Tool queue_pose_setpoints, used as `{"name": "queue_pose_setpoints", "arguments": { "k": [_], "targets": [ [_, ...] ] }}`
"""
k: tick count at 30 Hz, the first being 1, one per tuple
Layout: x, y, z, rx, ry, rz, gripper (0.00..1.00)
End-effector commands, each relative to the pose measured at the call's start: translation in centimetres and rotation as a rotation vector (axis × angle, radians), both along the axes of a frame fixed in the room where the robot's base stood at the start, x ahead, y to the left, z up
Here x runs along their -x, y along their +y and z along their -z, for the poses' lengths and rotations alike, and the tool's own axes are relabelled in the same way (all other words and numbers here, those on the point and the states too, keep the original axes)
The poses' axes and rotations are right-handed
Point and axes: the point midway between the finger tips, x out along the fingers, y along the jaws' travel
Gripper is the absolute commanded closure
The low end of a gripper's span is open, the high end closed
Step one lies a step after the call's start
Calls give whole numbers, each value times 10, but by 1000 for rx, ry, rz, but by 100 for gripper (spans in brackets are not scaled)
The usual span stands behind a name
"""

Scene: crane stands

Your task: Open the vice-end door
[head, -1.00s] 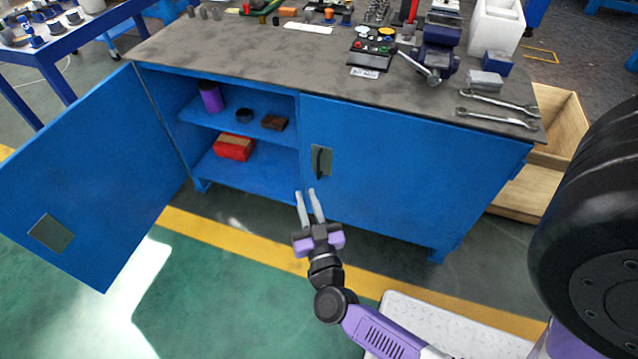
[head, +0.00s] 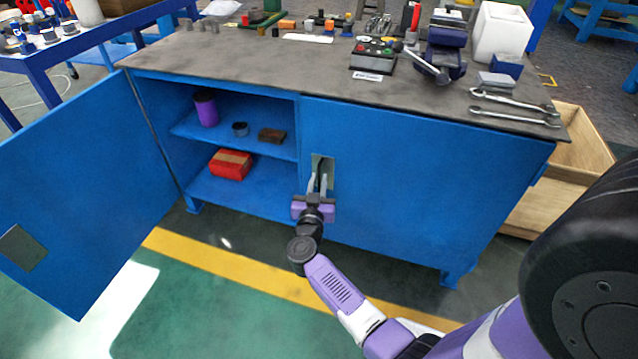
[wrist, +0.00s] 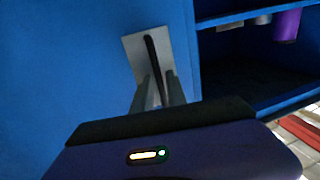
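The vice-end door (head: 430,175) is the right blue door of the workbench, below the vice (head: 443,50), and it is shut. Its dark upright bar handle (wrist: 151,52) sits on a grey plate (head: 329,163) near the door's left edge. My gripper (head: 317,180) is at the handle, pointing at the door. In the wrist view its two fingers (wrist: 159,85) stand apart, one on each side of the handle's lower part. I cannot tell whether either finger touches it. The fingers partly hide the handle in the head view.
The left door (head: 80,190) is swung wide open. The shelves (head: 225,195) behind it hold a purple can (head: 206,108), a red box (head: 230,164) and small items. A wooden crate (head: 560,160) stands right of the bench. The floor in front of the bench is mostly clear.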

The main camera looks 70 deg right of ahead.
Motion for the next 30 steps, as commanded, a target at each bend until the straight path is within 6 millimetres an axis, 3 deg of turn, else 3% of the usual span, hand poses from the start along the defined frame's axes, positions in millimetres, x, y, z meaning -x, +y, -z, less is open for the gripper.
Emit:
{"name": "queue_pose_setpoints", "arguments": {
  "k": [12,15,30],
  "targets": [
    [-3,-11,-1,1,1,-1,82],
    [-3,-11,-1,1,0,-1,100],
    [-3,-10,-1,1,0,-1,100]
  ]
}}
